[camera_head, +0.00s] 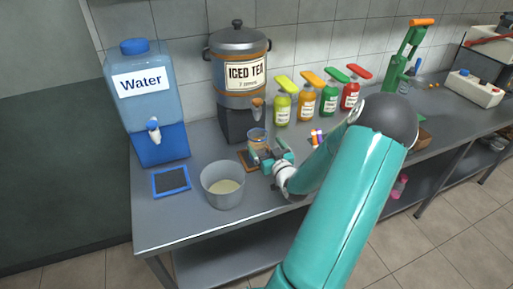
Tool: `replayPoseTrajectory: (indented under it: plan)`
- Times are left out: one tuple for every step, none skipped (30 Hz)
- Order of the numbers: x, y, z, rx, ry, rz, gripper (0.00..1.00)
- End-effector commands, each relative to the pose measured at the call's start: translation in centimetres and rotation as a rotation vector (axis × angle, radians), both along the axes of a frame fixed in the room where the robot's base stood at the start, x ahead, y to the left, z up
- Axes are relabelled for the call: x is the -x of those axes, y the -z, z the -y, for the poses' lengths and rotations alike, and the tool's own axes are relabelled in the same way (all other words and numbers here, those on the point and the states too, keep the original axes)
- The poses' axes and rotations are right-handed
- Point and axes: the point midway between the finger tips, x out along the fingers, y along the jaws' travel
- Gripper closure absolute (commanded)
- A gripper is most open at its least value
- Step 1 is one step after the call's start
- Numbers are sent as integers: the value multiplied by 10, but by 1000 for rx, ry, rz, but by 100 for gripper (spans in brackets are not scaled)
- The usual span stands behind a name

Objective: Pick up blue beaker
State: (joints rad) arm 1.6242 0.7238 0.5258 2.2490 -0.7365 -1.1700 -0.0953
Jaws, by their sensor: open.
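A clear beaker with a bluish rim (258,136) stands on a brown coaster (246,163) in front of the iced tea dispenser. It looks like the blue beaker. My gripper (264,160) is open, low over the counter at the beaker's near side. Its teal fingers overlap the lower part of the beaker in the picture. Whether they touch it I cannot tell. The beaker's lower part is partly hidden by the gripper.
A grey pot (222,188) stands close at the front left. The iced tea dispenser (240,75) is just behind the beaker. A water dispenser (147,105) and blue-edged pad (171,181) are at left. Several syrup bottles (306,103) line the back. The front counter edge is clear.

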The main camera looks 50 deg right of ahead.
Motion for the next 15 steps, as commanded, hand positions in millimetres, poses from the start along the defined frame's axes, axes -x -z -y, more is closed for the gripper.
replayPoseTrajectory:
  plan:
    - [-9,0,4,1,-3,2,9]
    - [-12,0,5,1,-3,0,9]
    - [-16,0,7,1,-3,0,9]
    - [-18,0,8,1,-3,0,9]
    - [-20,0,9,0,-3,1,9]
    - [-22,0,10,0,-3,0,9]
    - [-24,0,11,0,-3,0,9]
    - [-26,0,12,-1,-3,0,9]
    - [-29,-1,14,0,-3,1,9]
    - [-33,-1,16,0,-4,1,9]
    - [-37,-1,18,0,-5,1,9]
    - [-43,-2,22,-1,-5,2,9]
    - [-47,-2,24,0,-5,1,9]
    - [-51,-3,27,0,-5,1,9]
    - [-57,-2,29,0,-6,1,9]
